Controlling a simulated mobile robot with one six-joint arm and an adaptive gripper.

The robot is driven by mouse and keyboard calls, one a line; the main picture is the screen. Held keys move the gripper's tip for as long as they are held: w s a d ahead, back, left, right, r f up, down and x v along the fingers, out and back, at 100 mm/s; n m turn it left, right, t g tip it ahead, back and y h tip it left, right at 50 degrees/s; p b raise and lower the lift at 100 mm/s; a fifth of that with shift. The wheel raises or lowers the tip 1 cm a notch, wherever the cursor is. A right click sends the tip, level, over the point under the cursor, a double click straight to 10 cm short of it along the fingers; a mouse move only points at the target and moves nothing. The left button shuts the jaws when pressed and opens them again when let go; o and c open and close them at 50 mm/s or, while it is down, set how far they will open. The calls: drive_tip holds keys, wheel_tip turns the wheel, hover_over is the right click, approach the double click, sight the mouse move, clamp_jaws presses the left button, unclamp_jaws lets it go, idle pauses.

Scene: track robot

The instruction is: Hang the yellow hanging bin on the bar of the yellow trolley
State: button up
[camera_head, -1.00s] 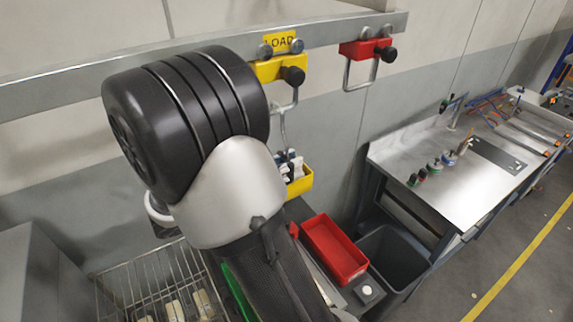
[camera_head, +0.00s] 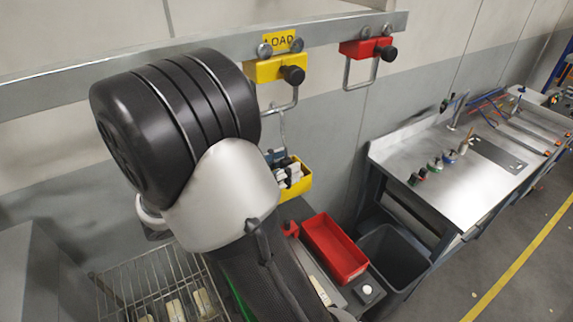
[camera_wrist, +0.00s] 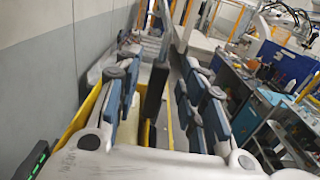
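The yellow trolley (camera_head: 277,68) sits on the rail, its wire bar (camera_head: 285,107) hanging below it. The yellow hanging bin (camera_head: 301,187) is under that bar, partly hidden by my arm. Its thin grey hanger (camera_head: 283,126) reaches up to the bar and seems to meet it; the exact contact is too small to tell. In the wrist view, my gripper (camera_wrist: 158,105) has its blue-padded fingers apart, on either side of the hanger's black upright grip (camera_wrist: 155,90), with gaps showing. The bin's yellow wall (camera_wrist: 82,118) shows behind the left finger.
A red trolley (camera_head: 366,48) hangs on the rail (camera_head: 190,47) to the right. Below are a red tray (camera_head: 333,248), a dark open container (camera_head: 396,257) and a wire basket (camera_head: 160,285). A metal workbench (camera_head: 440,190) stands at right.

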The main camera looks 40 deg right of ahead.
drive_tip(key=v, duration=1)
drive_tip(key=shift+a, duration=0.25)
drive_tip(key=s+a+f+m+t+y, duration=0.1)
drive_tip(key=s+f+m+y, duration=0.1)
drive_tip(key=s+m+y, duration=0.7)
drive_tip(key=s+a+r+m+t+y, duration=0.1)
drive_tip(key=a+r+m+t+y, duration=0.15)
drive_tip(key=a+t+y, duration=0.2)
drive_tip(key=s+a+r+m+t+y, duration=0.1)
drive_tip(key=s+a+m+t+y, duration=0.1)
drive_tip(key=a+m+t+y, duration=0.3)
wheel_tip(320, 180, down, 28)
drive_tip(key=s+n+g+h+b, duration=0.1)
drive_tip(key=b, duration=2.5)
drive_tip(key=shift+s+a+f, duration=0.15)
drive_tip(key=shift+s+a, duration=0.1)
drive_tip(key=shift+s, duration=0.1)
